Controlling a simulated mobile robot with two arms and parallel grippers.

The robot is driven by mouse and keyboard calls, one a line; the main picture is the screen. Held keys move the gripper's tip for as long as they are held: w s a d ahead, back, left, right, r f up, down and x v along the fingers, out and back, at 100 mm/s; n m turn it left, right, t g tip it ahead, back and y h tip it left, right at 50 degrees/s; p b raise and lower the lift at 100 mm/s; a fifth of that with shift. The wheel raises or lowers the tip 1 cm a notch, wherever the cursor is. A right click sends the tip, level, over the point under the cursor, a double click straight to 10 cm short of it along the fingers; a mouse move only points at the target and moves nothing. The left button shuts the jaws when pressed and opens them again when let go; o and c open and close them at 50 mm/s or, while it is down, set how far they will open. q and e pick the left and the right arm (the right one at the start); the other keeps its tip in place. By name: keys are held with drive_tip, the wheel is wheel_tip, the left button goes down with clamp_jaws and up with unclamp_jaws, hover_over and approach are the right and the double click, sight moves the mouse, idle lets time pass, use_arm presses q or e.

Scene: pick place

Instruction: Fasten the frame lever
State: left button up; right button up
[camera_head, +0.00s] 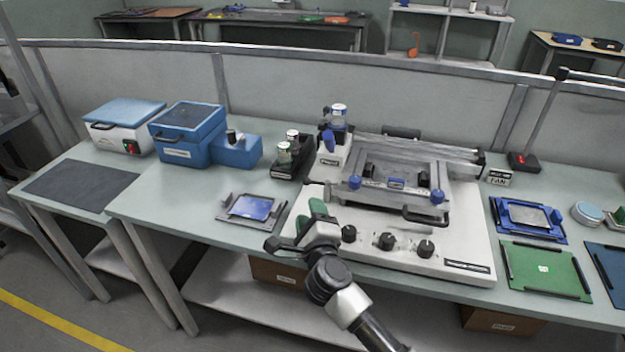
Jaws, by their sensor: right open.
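The white machine (460,246) stands on the bench with a grey metal frame (400,186) on top. The frame has blue knobs (354,182) at its front corners, small black clamp parts (424,179) and a black front handle (425,216). I cannot tell which part is the lever. My right gripper (288,236) is open and empty, over the machine's front left corner. A green part (318,207) shows just behind it; I cannot tell whether they touch. My left gripper is out of view.
Black knobs (386,241) line the machine's front. A small fixture with a blue plate (252,207) lies left of my gripper. Bottles in a black rack (287,158) stand behind it. A green board (545,270) and a blue tray (528,219) lie at right.

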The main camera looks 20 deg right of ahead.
sight(306, 184)
drive_tip(key=shift+w+d+m+g+h, duration=0.3)
drive_tip(key=shift+w+d+m, duration=0.2)
drive_tip(key=shift+w+m, duration=0.1)
drive_tip(key=shift+w+d, duration=0.1)
drive_tip(key=shift+w, duration=0.15)
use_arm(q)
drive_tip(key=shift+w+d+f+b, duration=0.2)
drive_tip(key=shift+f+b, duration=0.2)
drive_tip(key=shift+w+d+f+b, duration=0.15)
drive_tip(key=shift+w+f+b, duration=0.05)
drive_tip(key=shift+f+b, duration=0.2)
use_arm(e)
drive_tip(key=w, duration=0.3)
drive_tip(key=w+d, duration=0.1)
drive_tip(key=w, duration=0.6)
drive_tip(key=shift+d, duration=0.2)
drive_tip(key=shift+s, duration=0.1)
drive_tip(key=c, duration=0.9)
drive_tip(key=shift+w+f+m+g+h+b, duration=0.1)
drive_tip(key=shift+w+m+g+h+b, duration=0.2)
drive_tip(key=shift+m+h, duration=0.35)
drive_tip(key=shift+w+f+m+g+h+b, duration=0.15)
drive_tip(key=shift+m+h+b, duration=0.2)
drive_tip(key=shift+h, duration=0.5)
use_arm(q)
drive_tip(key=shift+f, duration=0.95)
use_arm(e)
drive_tip(key=shift+w+d+r+m+g+h, duration=0.15)
drive_tip(key=shift+d+r+m+g+h, duration=0.1)
drive_tip(key=shift+m+h, duration=0.4)
